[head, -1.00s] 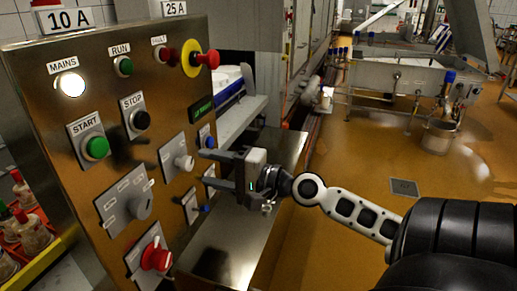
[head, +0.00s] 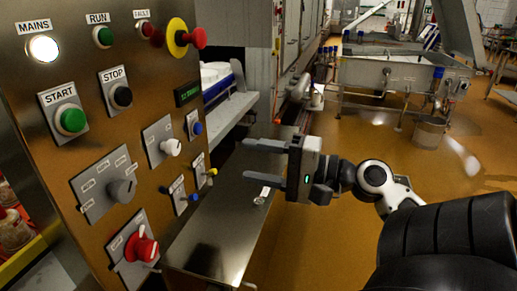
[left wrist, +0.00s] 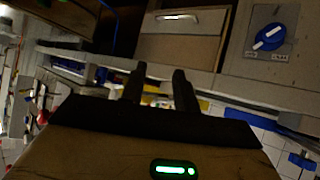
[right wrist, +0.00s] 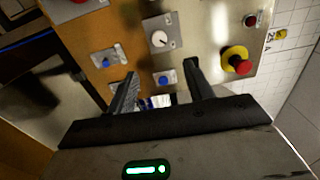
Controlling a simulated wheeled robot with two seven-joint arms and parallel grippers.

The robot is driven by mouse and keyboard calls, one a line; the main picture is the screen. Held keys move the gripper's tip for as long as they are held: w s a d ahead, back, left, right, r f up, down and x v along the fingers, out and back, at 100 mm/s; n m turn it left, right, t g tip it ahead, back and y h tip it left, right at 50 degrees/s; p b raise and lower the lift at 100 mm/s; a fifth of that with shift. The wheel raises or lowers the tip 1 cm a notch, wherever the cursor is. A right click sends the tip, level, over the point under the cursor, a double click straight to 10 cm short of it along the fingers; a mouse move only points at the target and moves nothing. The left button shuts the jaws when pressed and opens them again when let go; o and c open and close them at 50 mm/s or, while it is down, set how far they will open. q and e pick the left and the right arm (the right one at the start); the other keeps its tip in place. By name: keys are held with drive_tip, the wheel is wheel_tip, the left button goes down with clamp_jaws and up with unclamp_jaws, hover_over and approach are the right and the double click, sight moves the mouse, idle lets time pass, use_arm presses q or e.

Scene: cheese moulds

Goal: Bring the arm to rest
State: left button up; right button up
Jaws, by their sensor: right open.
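My right gripper (head: 246,160) is open and empty in the head view. It points left toward the metal control panel (head: 75,185), apart from it, above a low steel surface (head: 218,240). The right wrist view shows its two fingers (right wrist: 161,76) spread, with panel knobs and buttons beyond them and nothing held. My left gripper (left wrist: 159,74) shows only in the left wrist view. Its fingers stand apart with nothing seen between them but background. The left arm is out of the head view.
The panel carries a lit MAINS lamp (head: 42,48), a green START button (head: 70,119), a yellow-collared red knob (head: 185,38) and a red rotary switch (head: 141,247). A steel vat (head: 395,75) stands at the back. Orange floor (head: 310,240) is open in the middle.

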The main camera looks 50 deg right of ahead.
idle(0.3)
drive_tip(key=a+f+n+g+h, duration=0.2)
drive_tip(key=f, duration=0.7)
drive_tip(key=a+f+n+g+h, duration=0.1)
drive_tip(key=a+f+n, duration=0.15)
drive_tip(key=f, duration=0.75)
drive_tip(key=s+a+f+n+g, duration=0.1)
drive_tip(key=a+f+n, duration=0.4)
drive_tip(key=a, duration=0.3)
drive_tip(key=s+a+f+n+g, duration=0.2)
drive_tip(key=a+f+n, duration=0.4)
drive_tip(key=a, duration=0.3)
drive_tip(key=shift+s+a+f+h, duration=0.25)
drive_tip(key=shift+f+h, duration=0.05)
drive_tip(key=shift+f, duration=0.15)
